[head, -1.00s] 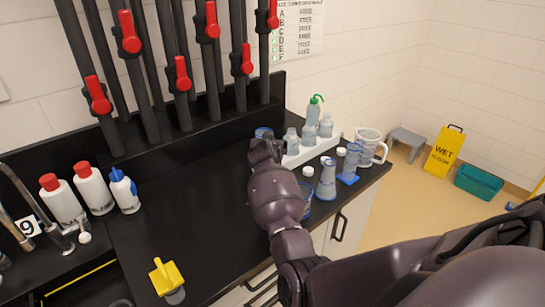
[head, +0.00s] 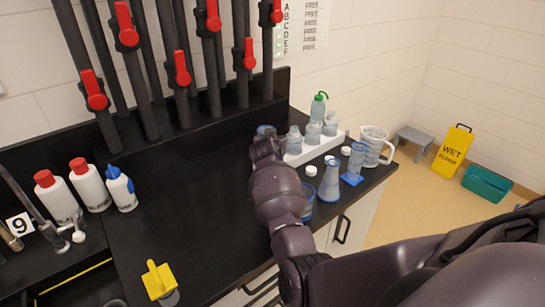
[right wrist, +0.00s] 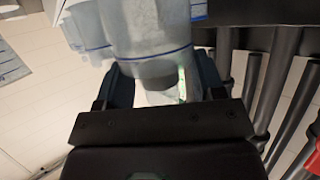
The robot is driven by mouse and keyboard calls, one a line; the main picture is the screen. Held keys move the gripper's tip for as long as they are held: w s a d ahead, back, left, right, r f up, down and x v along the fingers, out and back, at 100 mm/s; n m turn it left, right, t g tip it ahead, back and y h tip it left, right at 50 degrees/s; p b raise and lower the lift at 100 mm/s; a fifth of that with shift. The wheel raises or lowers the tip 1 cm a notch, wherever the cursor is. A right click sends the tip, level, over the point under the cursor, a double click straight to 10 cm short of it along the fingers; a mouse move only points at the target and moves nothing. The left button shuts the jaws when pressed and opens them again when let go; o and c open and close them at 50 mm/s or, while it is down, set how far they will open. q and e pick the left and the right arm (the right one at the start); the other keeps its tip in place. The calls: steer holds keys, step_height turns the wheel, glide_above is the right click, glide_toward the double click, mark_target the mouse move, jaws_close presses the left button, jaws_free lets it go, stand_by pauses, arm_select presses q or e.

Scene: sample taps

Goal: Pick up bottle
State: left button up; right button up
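A white rack (head: 334,146) on the black bench holds a row of clear bottles (head: 313,133); the nearest bottle (head: 294,141) stands just right of my right gripper (head: 266,142). In the right wrist view, a translucent bottle (right wrist: 150,35) with a blue line fills the top. Its narrow neck (right wrist: 170,85) lies between the two dark fingers of my right gripper (right wrist: 168,84). The fingers stand close on both sides of it; whether they press on it I cannot tell. In the head view the fingertips are hidden by my own wrist. My left gripper is not in view.
A green-topped wash bottle (head: 318,107), a jug (head: 374,147), a flask (head: 329,181) and a blue-based cylinder (head: 355,163) stand near the rack. Red-handled pipes rise behind. White bottles (head: 88,184) and a yellow-handled item (head: 159,281) are at left. The middle of the bench is clear.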

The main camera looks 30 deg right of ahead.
steer(key=c, duration=0.4)
steer(key=shift+r, duration=0.1)
step_height(320, 180, up, 20)
stand_by(0.4)
